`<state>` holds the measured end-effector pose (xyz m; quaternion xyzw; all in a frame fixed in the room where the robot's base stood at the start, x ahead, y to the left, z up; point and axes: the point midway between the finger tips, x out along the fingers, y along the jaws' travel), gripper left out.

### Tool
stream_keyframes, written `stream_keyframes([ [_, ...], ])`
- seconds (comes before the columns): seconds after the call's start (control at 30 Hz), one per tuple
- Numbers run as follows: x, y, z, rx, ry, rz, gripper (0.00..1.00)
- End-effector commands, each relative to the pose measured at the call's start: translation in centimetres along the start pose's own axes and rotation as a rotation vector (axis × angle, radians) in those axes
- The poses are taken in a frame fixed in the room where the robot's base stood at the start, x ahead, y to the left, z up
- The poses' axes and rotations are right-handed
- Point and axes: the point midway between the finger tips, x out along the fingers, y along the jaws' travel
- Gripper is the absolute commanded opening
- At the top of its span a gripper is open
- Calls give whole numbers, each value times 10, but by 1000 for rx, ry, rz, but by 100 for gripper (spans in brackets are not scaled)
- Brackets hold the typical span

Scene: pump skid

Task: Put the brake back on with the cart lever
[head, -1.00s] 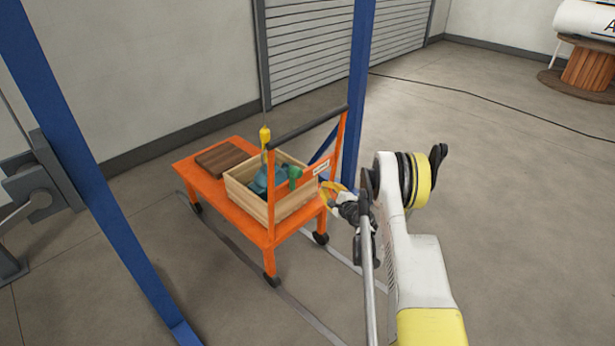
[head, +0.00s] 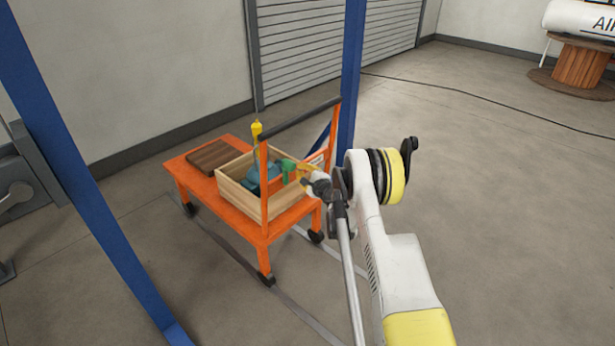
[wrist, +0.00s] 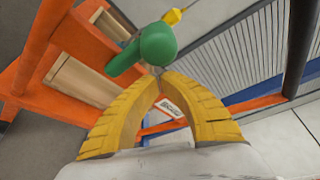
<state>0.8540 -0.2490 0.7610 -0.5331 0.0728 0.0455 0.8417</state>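The orange cart (head: 262,232) stands on the floor with its upright handle frame toward me. A green rounded grip (head: 287,168), which looks like the lever's handle, shows by the crate and frame. In the wrist view the green grip (wrist: 155,46) is just beyond my fingertips, with a stub pointing left; how it joins the cart is hidden. My gripper (head: 302,172) is at the frame, close to the grip. In the wrist view the yellow fingers of my gripper (wrist: 159,76) meet at their tips. I see nothing clearly held between them.
A wooden crate (head: 262,203) with a teal item (head: 262,180) and a brown block (head: 213,156) sit on the cart. A yellow hoist hook (head: 257,131) hangs over it. Blue posts (head: 350,80) stand near the cart. A white label (wrist: 170,107) is below the fingertips.

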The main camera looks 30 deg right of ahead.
Motion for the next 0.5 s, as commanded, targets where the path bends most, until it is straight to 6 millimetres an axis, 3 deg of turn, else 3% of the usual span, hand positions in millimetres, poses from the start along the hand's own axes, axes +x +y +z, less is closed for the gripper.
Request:
stream_keyframes([
  [0.5, -3, 0, 8, -1, 0, 0, 0],
])
